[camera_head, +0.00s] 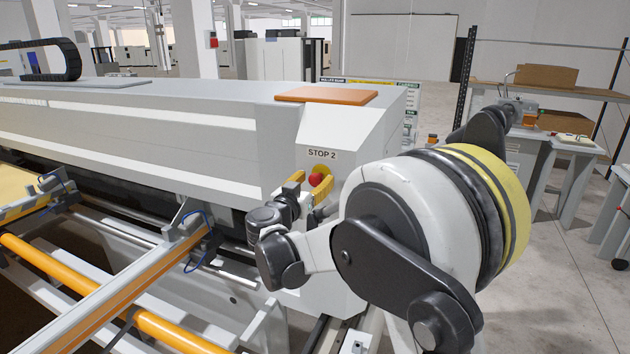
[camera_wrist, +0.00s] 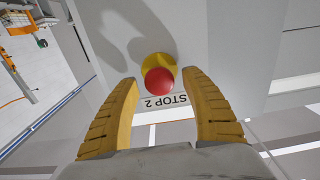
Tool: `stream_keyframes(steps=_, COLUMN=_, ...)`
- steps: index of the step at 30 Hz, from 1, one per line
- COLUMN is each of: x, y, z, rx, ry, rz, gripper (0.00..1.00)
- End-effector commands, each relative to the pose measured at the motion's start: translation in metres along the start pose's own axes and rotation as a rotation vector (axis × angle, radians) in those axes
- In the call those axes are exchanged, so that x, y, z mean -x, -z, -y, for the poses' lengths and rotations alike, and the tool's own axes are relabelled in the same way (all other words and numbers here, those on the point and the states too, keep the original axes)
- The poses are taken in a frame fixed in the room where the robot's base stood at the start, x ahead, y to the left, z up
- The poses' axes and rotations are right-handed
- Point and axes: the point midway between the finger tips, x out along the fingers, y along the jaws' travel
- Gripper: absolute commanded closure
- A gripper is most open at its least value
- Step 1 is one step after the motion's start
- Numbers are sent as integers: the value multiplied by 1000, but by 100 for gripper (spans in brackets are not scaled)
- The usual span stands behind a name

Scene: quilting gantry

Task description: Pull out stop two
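The stop two button is a red mushroom knob (camera_head: 316,180) on a yellow base (camera_head: 324,172), on the end face of the white machine under a "STOP 2" label (camera_head: 321,154). In the wrist view the red knob (camera_wrist: 159,82) is ahead of my fingertips, between their lines, with the label (camera_wrist: 167,101) upside down beside it. My gripper (camera_head: 310,187) has two yellow fingers spread apart, one on each side of the knob in the head view. In the wrist view my gripper (camera_wrist: 166,85) is open and empty. Whether a finger touches the knob cannot be told.
The white machine beam (camera_head: 130,125) runs along the left, with an orange pad (camera_head: 326,95) on top of its end. Orange rollers (camera_head: 110,295) and rails lie at lower left. A workbench with a cardboard box (camera_head: 546,76) stands at right. Floor at right is open.

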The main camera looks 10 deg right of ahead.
Motion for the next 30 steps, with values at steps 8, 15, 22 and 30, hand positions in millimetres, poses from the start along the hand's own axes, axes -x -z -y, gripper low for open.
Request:
stream_keyframes(steps=8, x=8, y=0, z=1, rx=0, ry=1, rz=0, gripper=45)
stream_keyframes(steps=15, x=56, y=0, z=1, rx=0, ry=4, rz=0, gripper=45)
stream_keyframes(steps=22, x=102, y=0, z=1, rx=0, ry=3, rz=0, gripper=45)
stream_keyframes(steps=30, x=121, y=0, z=0, rx=0, ry=0, rz=0, gripper=45)
